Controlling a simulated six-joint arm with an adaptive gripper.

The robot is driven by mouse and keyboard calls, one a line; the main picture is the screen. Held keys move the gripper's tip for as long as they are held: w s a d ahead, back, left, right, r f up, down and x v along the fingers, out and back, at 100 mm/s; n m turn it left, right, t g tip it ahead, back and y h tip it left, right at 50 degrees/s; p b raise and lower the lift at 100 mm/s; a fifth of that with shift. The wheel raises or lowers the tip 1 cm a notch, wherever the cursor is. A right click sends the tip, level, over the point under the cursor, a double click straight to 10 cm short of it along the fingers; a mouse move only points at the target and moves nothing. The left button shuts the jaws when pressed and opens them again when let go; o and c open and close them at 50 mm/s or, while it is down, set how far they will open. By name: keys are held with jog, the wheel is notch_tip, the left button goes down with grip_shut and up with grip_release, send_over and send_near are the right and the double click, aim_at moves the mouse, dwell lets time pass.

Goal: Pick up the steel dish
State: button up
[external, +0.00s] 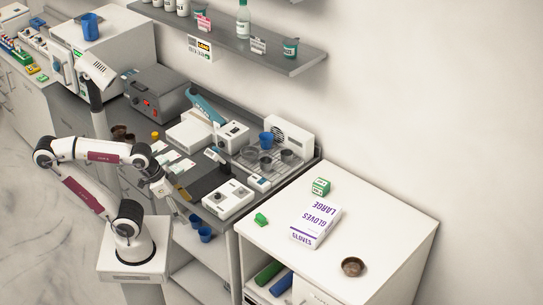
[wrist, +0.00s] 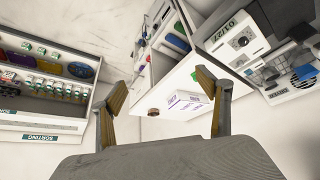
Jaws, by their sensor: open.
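A small round dark brownish dish (external: 353,267), which looks like the steel dish, sits on the white cabinet top (external: 385,225) near its front right. It also shows in the wrist view (wrist: 153,112), small and far off, between my fingers in the picture but well beyond them. My gripper (wrist: 160,80) is open with nothing between its fingers. In the external view my gripper (external: 175,207) is by the grey bench's front edge, well left of the cabinet and apart from the dish.
A gloves box (external: 315,222), a green-and-white box (external: 321,187) and a green item (external: 261,219) share the cabinet top. A shelf (external: 275,52) hangs above. The cabinet top around the dish is clear.

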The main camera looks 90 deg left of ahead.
jog(key=shift+w, duration=0.1)
jog(key=w+d+r+t+h, duration=0.15)
jog(key=w+d, duration=0.35)
jog(key=w, duration=0.7)
jog(key=w+d+r+t+h, duration=0.1)
jog(key=w+d+r+t, duration=0.3)
jog(key=w, duration=0.9)
jog(key=w+d+r+t+h, duration=0.1)
jog(key=w+d, duration=0.5)
jog(key=w, duration=0.6)
jog(key=w+d+f+n+y, duration=0.1)
jog(key=w+d+f+y, duration=0.15)
jog(key=w, duration=0.55)
jog(key=w+f+n+y, duration=0.1)
jog(key=w+f+y, duration=0.1)
jog(key=f, duration=0.4)
jog(key=w+f+n+y, duration=0.1)
jog(key=w+f+y, duration=0.1)
jog(key=f, duration=0.5)
jog(key=w+f+n+y, duration=0.1)
jog(key=w+f, duration=0.3)
jog(key=f, duration=0.2)
jog(key=shift+f+t+y, duration=0.15)
jog(key=shift+t+y, duration=0.1)
jog(key=shift+y, duration=0.15)
jog(key=shift+f+n+y, duration=0.3)
jog(key=shift+f, duration=0.2)
jog(key=shift+a, duration=0.1)
